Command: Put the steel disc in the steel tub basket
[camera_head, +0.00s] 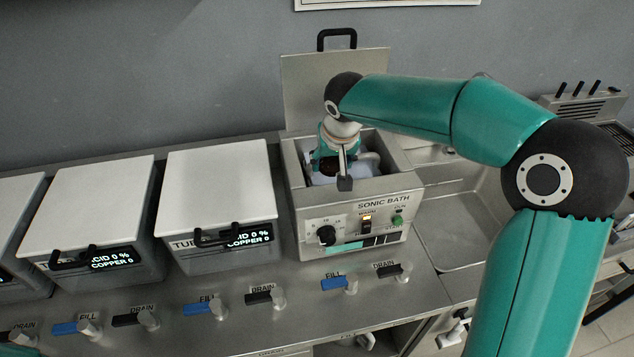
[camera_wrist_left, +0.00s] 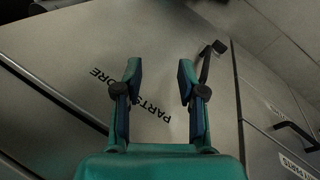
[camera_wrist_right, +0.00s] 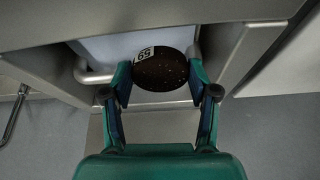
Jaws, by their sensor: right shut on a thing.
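A dark, speckled round disc (camera_wrist_right: 160,72) with a white label reading 59 sits between the fingers of my right gripper (camera_wrist_right: 158,82) in the right wrist view. The gripper is shut on it. In the head view my right gripper (camera_head: 327,166) points down into the open sonic bath (camera_head: 352,213), and the disc is mostly hidden. A pale blue-white surface and a rounded metal bar (camera_wrist_right: 95,78) show beside the disc; I cannot tell whether the bar belongs to a basket. My left gripper (camera_wrist_left: 158,85) is open and empty before a PARTS STORE panel (camera_wrist_left: 75,55).
The bath's raised lid (camera_head: 300,90) stands behind it. Two white-lidded tanks (camera_head: 218,180) (camera_head: 88,205) are to its left, both closed. A sink (camera_head: 455,225) lies to the right. Fill and drain valves line the counter's front.

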